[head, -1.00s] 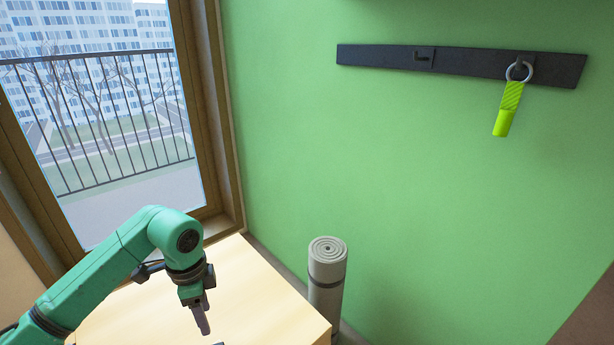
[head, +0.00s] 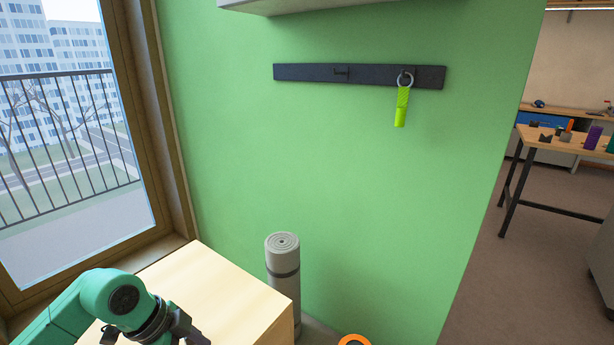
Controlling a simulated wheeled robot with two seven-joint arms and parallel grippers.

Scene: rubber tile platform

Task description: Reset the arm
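My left arm is green and comes in from the lower left. Its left gripper (head: 188,332) is dark and sits at the bottom edge of the head view, over the front of a pale wooden box-like surface (head: 225,285). The fingertips are cut off by the frame edge, so I cannot tell whether they are open or shut. Nothing held by it is visible. My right arm and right gripper are not in view.
A rolled grey mat (head: 283,262) stands upright beside the wooden surface. A lime-green handled item (head: 401,108) hangs by a ring from a dark wall rail (head: 305,73). An orange ring-shaped thing (head: 353,340) shows at the bottom. A table (head: 560,145) with several objects stands at the right.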

